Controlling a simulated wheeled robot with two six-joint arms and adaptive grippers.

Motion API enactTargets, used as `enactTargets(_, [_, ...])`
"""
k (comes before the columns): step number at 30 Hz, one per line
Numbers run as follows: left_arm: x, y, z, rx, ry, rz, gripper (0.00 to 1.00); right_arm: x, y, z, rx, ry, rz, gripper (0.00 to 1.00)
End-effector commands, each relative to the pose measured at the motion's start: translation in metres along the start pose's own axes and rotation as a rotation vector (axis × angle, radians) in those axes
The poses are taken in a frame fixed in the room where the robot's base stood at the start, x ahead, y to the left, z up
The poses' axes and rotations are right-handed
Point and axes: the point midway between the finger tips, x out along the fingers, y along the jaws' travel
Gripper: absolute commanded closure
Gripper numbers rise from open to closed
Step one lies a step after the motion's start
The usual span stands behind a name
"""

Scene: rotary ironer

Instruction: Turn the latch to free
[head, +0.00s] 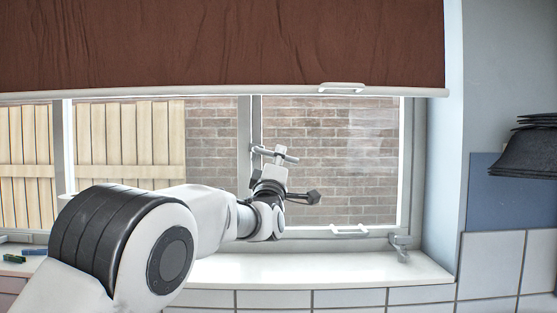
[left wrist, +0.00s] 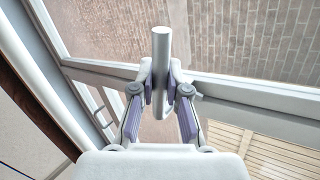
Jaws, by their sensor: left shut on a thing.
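The window latch (head: 279,153) is a grey fitting at the middle upright of the window frame, partly hidden behind my left gripper in the head view. My left gripper (head: 270,178) reaches up to it from below. In the left wrist view, a smooth grey bar-shaped latch lever (left wrist: 161,50) stands between the two fingers of my left gripper (left wrist: 160,92). The fingers are closed on it from both sides. The lever's base is partly hidden by the fingers. My right gripper is not in view.
A brown blind (head: 220,45) hangs above, with a white pull (head: 342,88) on its lower bar. A white handle (head: 349,231) and a grey stay (head: 402,248) sit low on the right. The white sill (head: 320,268) is mostly clear. Dark stacked items (head: 528,150) are at far right.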

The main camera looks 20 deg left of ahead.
Motion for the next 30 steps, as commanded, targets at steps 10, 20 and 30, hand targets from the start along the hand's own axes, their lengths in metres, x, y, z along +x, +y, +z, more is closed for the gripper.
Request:
enactTargets(10, [0.0, 0.001, 0.0, 0.002, 0.0, 0.002, 0.6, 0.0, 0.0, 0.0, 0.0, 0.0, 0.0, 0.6])
enactTargets(20, [-0.021, 0.001, 0.0, 0.003, -0.001, -0.001, 0.6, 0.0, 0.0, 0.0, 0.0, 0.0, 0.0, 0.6])
enactTargets(30, [-0.103, 0.001, 0.001, 0.005, -0.003, 0.001, 0.6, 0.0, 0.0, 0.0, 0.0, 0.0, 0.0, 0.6])
